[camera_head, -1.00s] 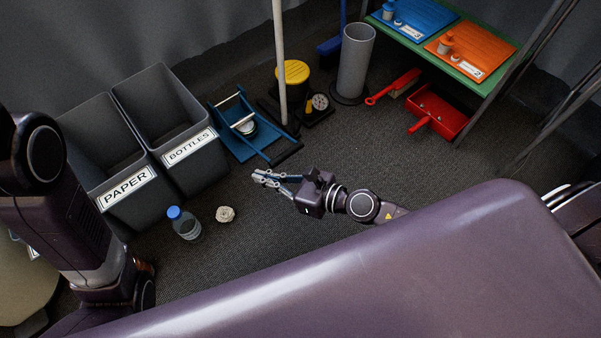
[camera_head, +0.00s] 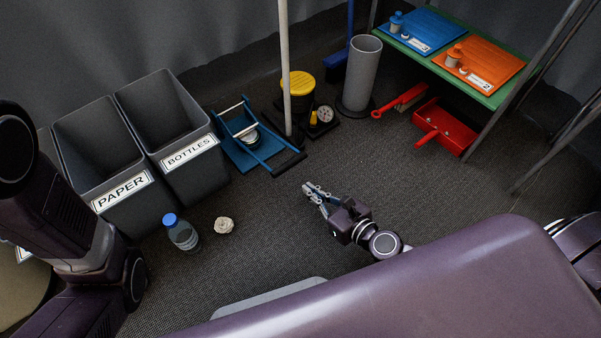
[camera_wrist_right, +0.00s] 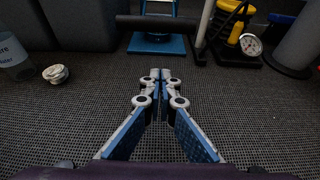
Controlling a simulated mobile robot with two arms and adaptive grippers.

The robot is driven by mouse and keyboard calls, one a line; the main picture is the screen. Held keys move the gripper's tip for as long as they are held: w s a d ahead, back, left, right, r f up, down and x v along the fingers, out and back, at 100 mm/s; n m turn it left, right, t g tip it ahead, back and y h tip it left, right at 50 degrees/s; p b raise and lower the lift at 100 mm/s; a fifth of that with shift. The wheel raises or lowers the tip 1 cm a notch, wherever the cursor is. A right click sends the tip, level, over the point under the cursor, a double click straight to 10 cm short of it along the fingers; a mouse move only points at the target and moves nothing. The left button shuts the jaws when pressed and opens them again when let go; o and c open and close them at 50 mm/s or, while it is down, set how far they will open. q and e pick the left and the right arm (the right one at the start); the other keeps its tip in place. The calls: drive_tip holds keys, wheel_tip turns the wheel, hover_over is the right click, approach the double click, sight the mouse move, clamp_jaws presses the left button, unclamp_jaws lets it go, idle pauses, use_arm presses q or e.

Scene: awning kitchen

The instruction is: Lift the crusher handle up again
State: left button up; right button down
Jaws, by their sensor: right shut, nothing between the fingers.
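The crusher (camera_head: 235,151) is a blue frame on a blue base plate on the floor. A can (camera_head: 249,132) sits in it. Its handle has blue arms and a black grip bar (camera_head: 289,164) lying low at the front right, close to the floor. In the right wrist view the black grip (camera_wrist_right: 157,22) crosses in front of the blue base (camera_wrist_right: 157,45). My right gripper (camera_head: 311,190) is shut and empty, in front and right of the grip, apart from it. Its closed fingertips (camera_wrist_right: 160,75) point towards the crusher. My left arm shows at the left; its gripper is out of view.
Paper bin (camera_head: 88,150) and bottles bin (camera_head: 165,110) stand left of the crusher. A pole (camera_head: 285,60), yellow-topped container (camera_head: 297,84) and grey cylinder (camera_head: 362,72) stand behind. Floor around my right gripper is clear.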

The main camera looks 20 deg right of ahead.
drive_tip(key=shift+x, duration=1)
drive_tip(key=shift+w+a+r+p, duration=0.25)
drive_tip(key=shift+w+r+p, duration=0.4)
drive_tip(key=shift+r, duration=0.15)
drive_tip(key=shift+w+a+r+p, duration=0.3)
drive_tip(key=shift+w+r+p, duration=0.25)
drive_tip(key=shift+w+r, duration=0.15)
drive_tip(key=shift+r, duration=0.15)
